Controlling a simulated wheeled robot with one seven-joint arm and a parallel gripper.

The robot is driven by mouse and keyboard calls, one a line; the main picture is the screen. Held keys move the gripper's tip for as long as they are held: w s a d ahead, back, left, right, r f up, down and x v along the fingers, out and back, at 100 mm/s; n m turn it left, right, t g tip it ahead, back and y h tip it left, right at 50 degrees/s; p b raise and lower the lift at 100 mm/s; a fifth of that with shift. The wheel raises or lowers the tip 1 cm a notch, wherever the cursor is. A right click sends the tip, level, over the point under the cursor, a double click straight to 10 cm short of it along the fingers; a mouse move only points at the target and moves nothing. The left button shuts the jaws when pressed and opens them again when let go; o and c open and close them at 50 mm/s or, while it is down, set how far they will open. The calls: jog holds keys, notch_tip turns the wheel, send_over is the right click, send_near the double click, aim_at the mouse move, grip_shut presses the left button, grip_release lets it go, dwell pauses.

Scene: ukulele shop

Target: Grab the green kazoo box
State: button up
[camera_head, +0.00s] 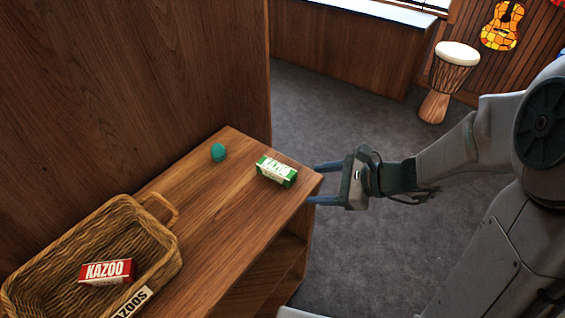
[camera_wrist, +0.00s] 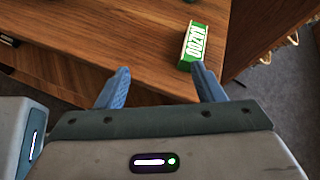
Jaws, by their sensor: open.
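The green and white kazoo box (camera_head: 277,171) lies on the wooden shelf top near its right end. In the wrist view the box (camera_wrist: 190,47) is just beyond the tip of the right finger; I cannot tell whether they touch. My gripper (camera_head: 314,184) is open and empty, at the right edge of the shelf, its fingers pointing left toward the box. In the wrist view the two blue fingers (camera_wrist: 162,72) stand apart, with bare wood between and beyond them.
A teal egg-shaped object (camera_head: 218,152) sits left of the box. A wicker basket (camera_head: 150,236) holding a red kazoo box (camera_head: 106,271) stands at the shelf's near left. A wooden panel (camera_head: 120,90) rises behind the shelf. A drum (camera_head: 447,80) stands far off on open carpet.

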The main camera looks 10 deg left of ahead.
aim_at(282, 170)
jog(key=w+a+f+m+t, duration=0.1)
jog(key=w+a+f, duration=0.1)
jog(key=w+a+f+m, duration=0.2)
jog(key=a, duration=0.1)
jog(key=w+a+f+m+t+y, duration=0.1)
jog(key=w+a+f+m, duration=0.1)
jog(key=w, duration=0.1)
jog(key=shift+w+a+f+t+b, duration=0.1)
jog(key=shift+a+f+t+b, duration=0.2)
jog(key=shift+f+b, duration=0.1)
jog(key=shift+p+x, duration=0.45)
jog(key=shift+x, duration=2.3)
jog(key=shift+r, duration=0.2)
jog(key=c, duration=1.1)
